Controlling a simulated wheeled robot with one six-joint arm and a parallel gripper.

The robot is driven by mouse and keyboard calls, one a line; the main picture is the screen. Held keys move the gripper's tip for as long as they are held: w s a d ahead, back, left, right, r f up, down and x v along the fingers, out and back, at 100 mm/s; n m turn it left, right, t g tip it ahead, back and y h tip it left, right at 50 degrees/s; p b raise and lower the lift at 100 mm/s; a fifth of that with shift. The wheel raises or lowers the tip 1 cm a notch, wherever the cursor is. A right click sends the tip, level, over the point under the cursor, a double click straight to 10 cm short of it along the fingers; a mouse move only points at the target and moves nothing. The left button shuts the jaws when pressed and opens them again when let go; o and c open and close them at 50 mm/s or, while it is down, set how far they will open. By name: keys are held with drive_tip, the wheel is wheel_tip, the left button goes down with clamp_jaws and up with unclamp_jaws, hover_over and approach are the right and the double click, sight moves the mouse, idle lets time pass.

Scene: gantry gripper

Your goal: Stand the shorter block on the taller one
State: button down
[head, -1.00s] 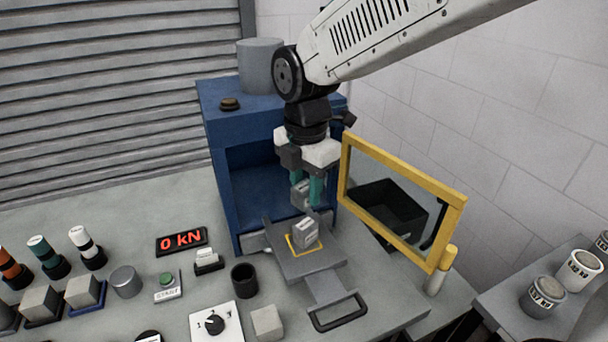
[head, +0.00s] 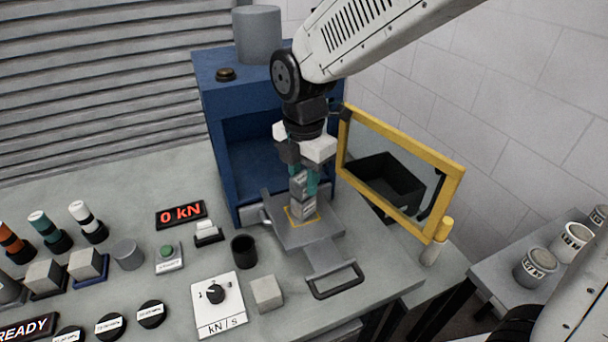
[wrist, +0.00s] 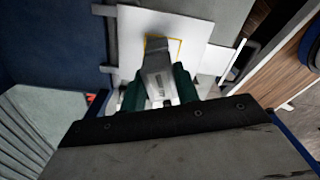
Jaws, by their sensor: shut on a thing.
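My gripper (head: 305,184) has teal fingers and is shut on a grey block (head: 298,185). In the head view this held block is directly above another grey block (head: 301,209), which stands inside the yellow square on the grey pull-out tray (head: 325,233). The two blocks look in line, and I cannot tell whether they touch. In the wrist view a grey block (wrist: 156,77) shows between the teal fingers, over the yellow outline. The lower block is mostly hidden there.
The blue press frame (head: 217,150) stands behind the tray. Its yellow-framed door (head: 396,150) is open to the right. A black cup (head: 244,250), a loose grey cube (head: 267,292) and a dial panel (head: 217,305) are in front. The display (head: 181,214) reads 0 kN.

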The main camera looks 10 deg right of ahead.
drive_tip(key=shift+f, duration=0.45)
idle(0.4)
drive_tip(key=c, duration=1)
unclamp_jaws()
drive_tip(key=shift+o, duration=0.2)
wheel_tip(320, 180, up, 8)
drive_tip(key=shift+f, duration=0.1)
drive_tip(key=shift+s+d+f+m, duration=0.1)
drive_tip(key=shift+s+m, duration=0.1)
drive_tip(key=shift+m, duration=1)
drive_tip(key=s+d+r+m+t, duration=0.1)
drive_tip(key=s+d+r+m, duration=0.1)
drive_tip(key=s+d+m, duration=1.7)
drive_tip(key=d+m, duration=0.1)
drive_tip(key=m, duration=0.3)
drive_tip(key=shift+d, duration=0.3)
